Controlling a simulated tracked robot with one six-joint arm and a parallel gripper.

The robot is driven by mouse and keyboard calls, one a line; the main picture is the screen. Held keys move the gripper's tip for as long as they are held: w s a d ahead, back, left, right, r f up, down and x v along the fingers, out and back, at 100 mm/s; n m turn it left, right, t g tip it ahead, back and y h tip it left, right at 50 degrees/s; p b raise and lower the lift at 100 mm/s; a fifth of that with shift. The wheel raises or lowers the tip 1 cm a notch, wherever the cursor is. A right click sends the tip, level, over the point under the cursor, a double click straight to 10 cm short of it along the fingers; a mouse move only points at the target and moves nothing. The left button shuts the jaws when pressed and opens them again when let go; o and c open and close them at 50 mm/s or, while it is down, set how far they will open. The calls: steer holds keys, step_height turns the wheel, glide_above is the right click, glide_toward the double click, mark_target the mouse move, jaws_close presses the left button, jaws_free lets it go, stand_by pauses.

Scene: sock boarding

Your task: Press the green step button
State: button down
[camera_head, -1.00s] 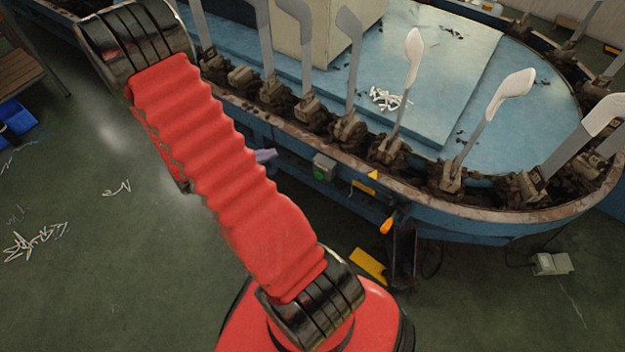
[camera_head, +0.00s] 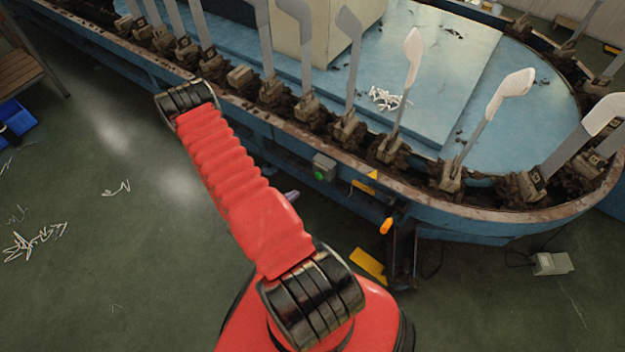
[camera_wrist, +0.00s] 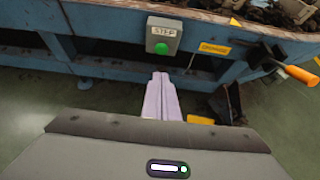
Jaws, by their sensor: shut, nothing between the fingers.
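The green step button (camera_head: 319,175) sits on a small grey box (camera_head: 326,162) on the side of the blue machine. In the wrist view the green button (camera_wrist: 161,48) is below a label reading STEP, on the same box (camera_wrist: 165,33). My gripper (camera_wrist: 161,76) is shut, with its pale lilac fingers together and nothing between them. Its tips show below the button in the wrist view, apart from it. In the head view the tip of my gripper (camera_head: 292,195) shows beyond my red arm, left of and lower than the button; the rest is hidden.
The blue oval machine (camera_head: 440,222) carries several upright sock forms along its rim, a few with white socks. An orange-handled lever (camera_wrist: 300,75) juts out right of the box. Yellow labels are nearby. The floor (camera_head: 110,250) at left is mostly open, with scattered white scraps.

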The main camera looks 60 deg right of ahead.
stand_by(0.3)
glide_toward(317, 176)
step_height(317, 176, down, 3)
steer(key=d, duration=0.2)
steer(key=s+d, duration=0.1)
steer(key=shift+d+f, duration=0.1)
steer(key=shift+d, duration=0.85)
steer(key=shift+w, duration=0.15)
